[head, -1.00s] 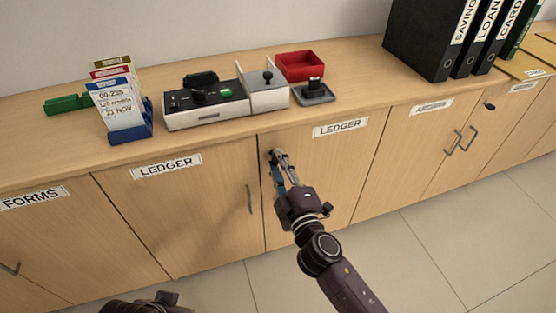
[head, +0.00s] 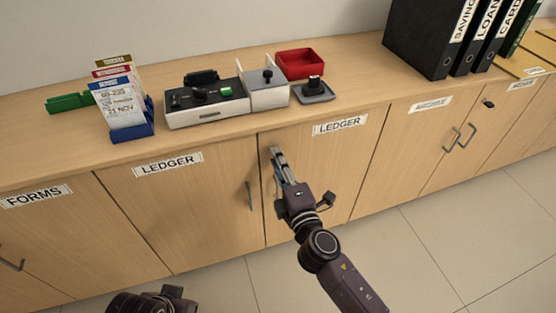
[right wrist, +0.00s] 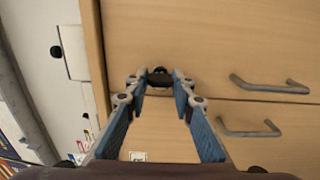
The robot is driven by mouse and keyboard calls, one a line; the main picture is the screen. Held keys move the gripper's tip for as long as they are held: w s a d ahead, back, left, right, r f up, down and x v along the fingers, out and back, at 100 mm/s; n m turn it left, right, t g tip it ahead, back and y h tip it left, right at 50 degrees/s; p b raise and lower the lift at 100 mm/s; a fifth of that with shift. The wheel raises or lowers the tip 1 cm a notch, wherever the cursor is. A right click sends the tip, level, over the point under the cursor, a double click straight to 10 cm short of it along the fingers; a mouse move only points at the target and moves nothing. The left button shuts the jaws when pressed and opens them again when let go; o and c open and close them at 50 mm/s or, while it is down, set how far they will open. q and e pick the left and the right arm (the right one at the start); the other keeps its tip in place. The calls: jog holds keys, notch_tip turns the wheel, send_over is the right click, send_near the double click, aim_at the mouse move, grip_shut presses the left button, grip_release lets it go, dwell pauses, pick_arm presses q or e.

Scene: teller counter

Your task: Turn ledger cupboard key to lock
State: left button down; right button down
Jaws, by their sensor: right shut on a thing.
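The ledger cupboard is the pair of wooden doors labelled LEDGER, with a left door (head: 190,220) and a right door (head: 325,175), both flush and closed. My right gripper (head: 275,153) reaches to the upper left corner of the right door, beside the seam. In the right wrist view its blue-padded fingers (right wrist: 160,84) close around a small dark piece, the key (right wrist: 159,73), at the door face. The fingertips hide most of the key, so its exact angle cannot be told. Only a dark part of my left arm shows at the bottom left of the head view; its fingers are out of sight.
Above the doors, the counter holds a card holder (head: 130,130), a black-and-white device (head: 205,112), a stamp on a grey tray (head: 330,96) and a red tray (head: 299,65). The left ledger door's handle (head: 249,196) is close to my right gripper. The floor in front is clear.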

jog(key=c, duration=1.6)
grip_release()
jog(key=v, duration=1.2)
jog(key=shift+d, duration=0.1)
